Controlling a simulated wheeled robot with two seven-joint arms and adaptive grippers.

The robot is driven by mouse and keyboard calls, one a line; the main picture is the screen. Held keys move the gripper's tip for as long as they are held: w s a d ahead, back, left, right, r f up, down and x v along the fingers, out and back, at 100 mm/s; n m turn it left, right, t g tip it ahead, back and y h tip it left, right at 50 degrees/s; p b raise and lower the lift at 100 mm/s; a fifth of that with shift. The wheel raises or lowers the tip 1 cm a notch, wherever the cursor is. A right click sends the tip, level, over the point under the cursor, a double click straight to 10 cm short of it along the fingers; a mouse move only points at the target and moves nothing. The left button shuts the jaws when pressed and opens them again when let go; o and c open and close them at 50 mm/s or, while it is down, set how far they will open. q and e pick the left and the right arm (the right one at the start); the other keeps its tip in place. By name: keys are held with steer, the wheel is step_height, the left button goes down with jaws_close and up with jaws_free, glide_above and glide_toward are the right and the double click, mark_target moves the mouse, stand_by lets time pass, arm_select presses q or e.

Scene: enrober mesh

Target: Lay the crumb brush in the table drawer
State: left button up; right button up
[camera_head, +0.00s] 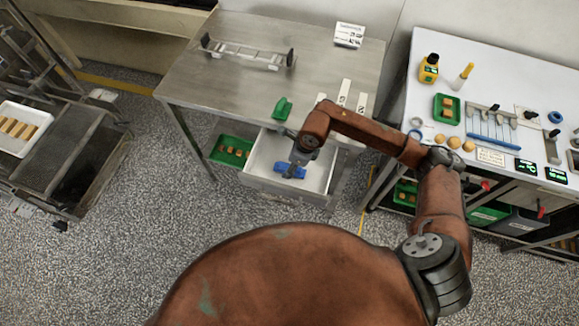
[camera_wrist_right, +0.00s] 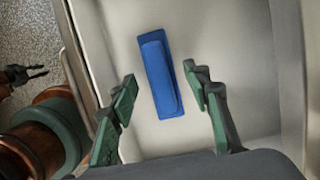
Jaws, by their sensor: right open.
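The blue crumb brush (camera_head: 289,171) lies on the floor of the open, pale table drawer (camera_head: 318,169). In the right wrist view the brush (camera_wrist_right: 161,75) is a long blue block, slightly tilted, on the bare drawer bottom (camera_wrist_right: 215,40). My right gripper (camera_head: 297,166) is over the drawer, above the brush, and partly hides it in the head view. In the wrist view its green-padded fingers (camera_wrist_right: 165,98) are apart, one on each side of the brush's lower end. Nothing is held between them.
The steel table (camera_head: 225,75) above the drawer carries a wire rack (camera_head: 247,54), a green holder (camera_head: 282,108) and a white sign (camera_head: 349,35). A green tray (camera_head: 231,151) sits beside the drawer at left. A white bench (camera_head: 480,80) with tools stands at right.

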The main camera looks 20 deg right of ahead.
steer(key=v, duration=1)
